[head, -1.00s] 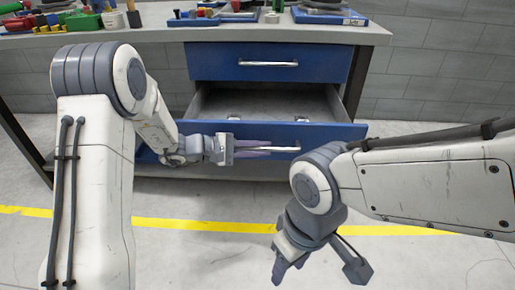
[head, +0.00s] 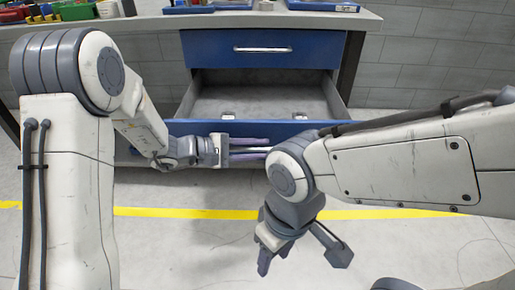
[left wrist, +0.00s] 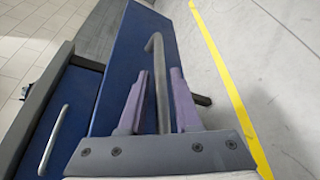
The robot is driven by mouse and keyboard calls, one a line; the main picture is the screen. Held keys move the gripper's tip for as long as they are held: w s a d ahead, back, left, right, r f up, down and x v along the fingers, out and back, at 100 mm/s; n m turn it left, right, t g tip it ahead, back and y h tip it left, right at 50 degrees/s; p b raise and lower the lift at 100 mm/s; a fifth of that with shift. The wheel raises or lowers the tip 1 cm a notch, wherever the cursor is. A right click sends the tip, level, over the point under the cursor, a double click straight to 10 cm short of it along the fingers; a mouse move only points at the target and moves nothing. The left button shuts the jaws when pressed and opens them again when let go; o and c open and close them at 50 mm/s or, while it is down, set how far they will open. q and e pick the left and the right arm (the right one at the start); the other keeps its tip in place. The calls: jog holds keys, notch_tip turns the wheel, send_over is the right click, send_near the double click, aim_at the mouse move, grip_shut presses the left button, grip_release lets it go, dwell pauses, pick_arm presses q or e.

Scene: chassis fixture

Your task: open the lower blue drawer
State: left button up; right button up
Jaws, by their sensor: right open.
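The lower blue drawer (head: 300,128) is pulled well out of its cabinet, and its grey inside (head: 255,98) shows. Its front and bar handle also show in the left wrist view, the handle (left wrist: 156,60) running lengthwise between the fingers. My left gripper (head: 250,149) is at this handle, one finger on each side. In the left wrist view my left gripper (left wrist: 160,85) is open, with narrow gaps beside the bar. My right gripper (head: 302,262) is open and empty, low in front of the drawer. My right arm hides the handle's right end.
The upper blue drawer (head: 262,50) is shut, with its own bar handle (head: 263,49). The grey worktop (head: 225,20) above holds bins and blue trays. A yellow floor line (head: 185,213) crosses the clear floor in front.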

pick_arm(q)
jog(key=shift+o, duration=0.3)
jog(key=shift+w+a, duration=0.1)
jog(key=shift+a+r, duration=0.1)
jog(key=shift+a, duration=0.1)
jog(key=p+v, duration=0.3)
jog(key=v, duration=0.7)
jog(key=shift+d, duration=0.1)
